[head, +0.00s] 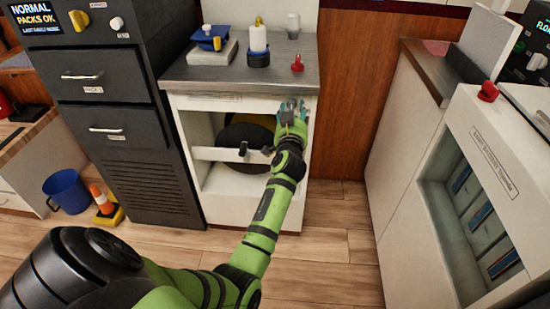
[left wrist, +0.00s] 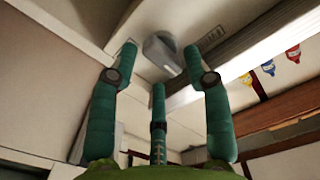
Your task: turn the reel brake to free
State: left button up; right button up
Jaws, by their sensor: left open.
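A white cabinet (head: 240,211) under a grey counter has an open front with a dark round reel (head: 243,133) inside. A white bar (head: 215,154) with a small black knob (head: 243,149) crosses the opening. My left gripper (head: 291,108) is at the cabinet's upper right front, just below the counter edge. In the left wrist view its teal fingers (left wrist: 160,60) are spread around a grey rounded metal piece (left wrist: 162,50), with no clear grip on it. I cannot tell whether this piece is the reel brake; the gripper hides that spot in the head view. My right gripper is not in view.
On the counter (head: 240,75) stand a blue-topped device (head: 210,38), a white bottle (head: 258,40) and a small red piece (head: 297,63). A dark drawer unit (head: 115,130) stands left. A blue bucket (head: 68,190) is on the floor. A white unit (head: 425,180) stands right, with floor between.

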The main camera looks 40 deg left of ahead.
pick_arm(q)
jog(key=m+p, duration=0.2)
jog(key=m, duration=0.1)
jog(key=shift+r, duration=0.3)
jog(key=s+d+f+m, duration=0.1)
jog(key=s+d+f, duration=0.1)
jog(key=s+d, duration=0.3)
jog(key=s+d+f+m+g+h+p, duration=0.1)
jog(key=s+f+m+h+p, duration=0.15)
jog(key=f, duration=0.35)
jog(key=s+d+f+m+g+h+p, duration=0.1)
jog(key=f+m+h+p, duration=0.15)
jog(key=f, duration=0.35)
jog(key=s+f+m+g+h+p, duration=0.2)
jog(key=s+f+m+p, duration=0.1)
jog(key=s+f, duration=0.6)
jog(key=shift+s+a+f+h, duration=0.4)
jog(key=shift+f, duration=0.5)
